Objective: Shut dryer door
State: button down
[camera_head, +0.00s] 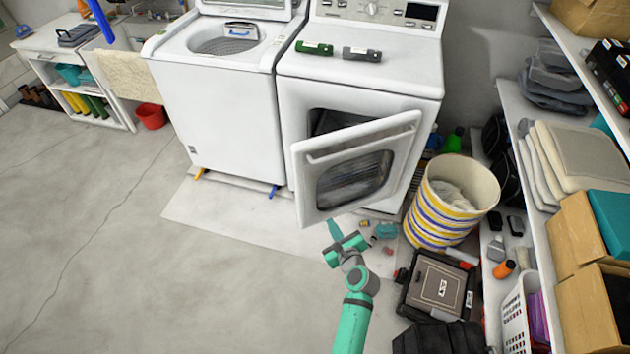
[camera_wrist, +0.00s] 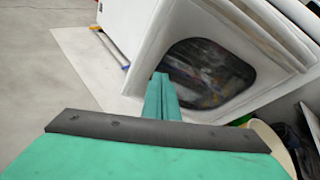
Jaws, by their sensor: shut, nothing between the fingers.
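The dryer (camera_head: 360,85) stands right of the washer. Its white door (camera_head: 357,168) with a dark window hangs partly open toward me, and the dark drum opening (camera_head: 328,120) shows above and behind it. My gripper (camera_head: 335,232) is shut and empty, low in front of the door near its bottom edge. In the wrist view, the closed fingers (camera_wrist: 161,85) point at the door, whose window (camera_wrist: 208,72) is just past the tips. I cannot tell whether the fingertips touch the door.
The open-top washer (camera_head: 215,95) is left of the dryer. A striped basket (camera_head: 440,215) stands close to the door's right, with a black case (camera_head: 437,288) in front of it. Shelves (camera_head: 545,190) line the right side. The floor at left is clear.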

jog(key=w+r+m+y, duration=0.2)
jog(key=w+r+m, duration=0.1)
jog(key=w+r, duration=0.15)
send_near(311, 175)
jog(key=shift+t, duration=0.3)
jog(key=x, duration=0.4)
jog(key=shift+w+a+f, duration=0.15)
jog(key=shift+w+f, duration=0.05)
jog(key=shift+f, duration=0.3)
jog(key=shift+w+a, duration=0.25)
jog(key=shift+w, duration=0.4)
jog(key=shift+w, duration=0.1)
